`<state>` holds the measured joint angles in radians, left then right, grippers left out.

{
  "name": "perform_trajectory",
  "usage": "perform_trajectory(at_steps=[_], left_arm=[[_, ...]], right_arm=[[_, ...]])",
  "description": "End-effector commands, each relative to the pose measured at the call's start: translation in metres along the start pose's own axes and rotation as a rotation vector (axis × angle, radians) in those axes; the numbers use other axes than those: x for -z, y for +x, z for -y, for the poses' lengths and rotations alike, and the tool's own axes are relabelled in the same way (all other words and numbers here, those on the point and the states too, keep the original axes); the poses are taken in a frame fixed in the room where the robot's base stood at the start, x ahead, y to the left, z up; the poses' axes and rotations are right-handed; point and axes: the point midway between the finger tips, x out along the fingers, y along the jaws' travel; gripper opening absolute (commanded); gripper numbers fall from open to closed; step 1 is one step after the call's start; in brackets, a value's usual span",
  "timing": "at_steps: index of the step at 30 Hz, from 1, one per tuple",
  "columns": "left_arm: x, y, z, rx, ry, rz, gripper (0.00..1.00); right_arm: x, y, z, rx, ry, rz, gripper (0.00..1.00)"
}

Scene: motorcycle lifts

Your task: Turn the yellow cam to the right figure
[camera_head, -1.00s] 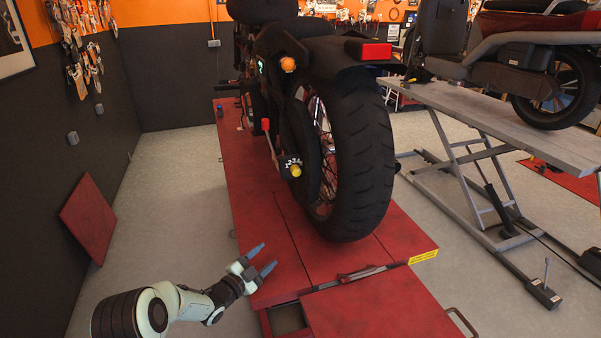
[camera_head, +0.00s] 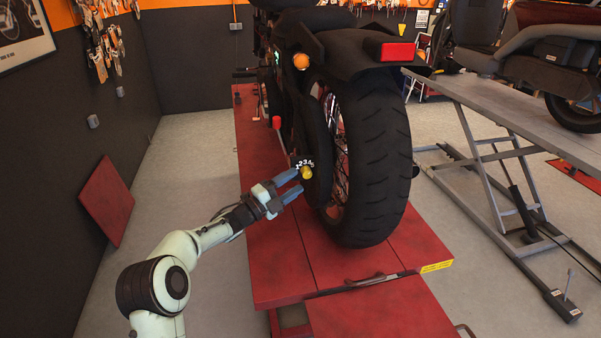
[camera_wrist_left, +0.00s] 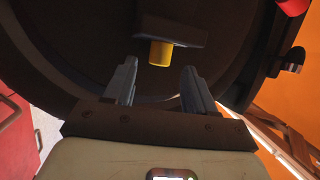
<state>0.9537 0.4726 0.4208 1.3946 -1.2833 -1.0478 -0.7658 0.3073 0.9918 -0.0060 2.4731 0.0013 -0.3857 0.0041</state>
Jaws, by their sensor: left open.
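The yellow cam (camera_head: 306,173) sits at the hub of the motorcycle's rear wheel, below a black dial (camera_head: 304,163) with white figures. The exact figure it points to is too small to tell. In the left wrist view the yellow cam (camera_wrist_left: 160,53) shows ahead of the fingers, a little left of centre, below a dark block. My left gripper (camera_head: 296,182) is open, its fingertips just left of and close to the cam. Its two fingers (camera_wrist_left: 156,84) point at the cam with nothing between them. My right gripper is not in view.
The motorcycle's rear tyre (camera_head: 376,160) stands right of the cam on a red lift (camera_head: 275,259). A red-tipped lever (camera_head: 277,123) rises just above and left of the cam. A grey lift (camera_head: 487,104) stands right.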

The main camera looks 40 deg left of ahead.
Motion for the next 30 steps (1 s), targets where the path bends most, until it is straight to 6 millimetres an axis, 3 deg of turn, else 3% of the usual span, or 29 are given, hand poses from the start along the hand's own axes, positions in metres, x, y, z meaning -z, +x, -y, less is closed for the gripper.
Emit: perform_trajectory(at_steps=[6,17,18,23,30], left_arm=[[0.0,0.029,0.002,0.002,-0.002,0.001,0.55],[0.0,0.034,-0.001,0.0,-0.001,0.001,0.55],[0.0,0.034,-0.001,0.0,-0.001,0.001,0.52],[0.0,0.034,0.0,0.0,-0.001,0.001,0.0],[0.0,0.033,-0.002,0.006,-0.004,0.001,0.0]], right_arm=[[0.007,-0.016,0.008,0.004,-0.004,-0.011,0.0],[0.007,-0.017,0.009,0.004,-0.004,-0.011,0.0],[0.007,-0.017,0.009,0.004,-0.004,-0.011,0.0],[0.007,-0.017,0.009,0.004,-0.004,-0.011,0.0],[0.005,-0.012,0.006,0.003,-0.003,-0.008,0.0]])
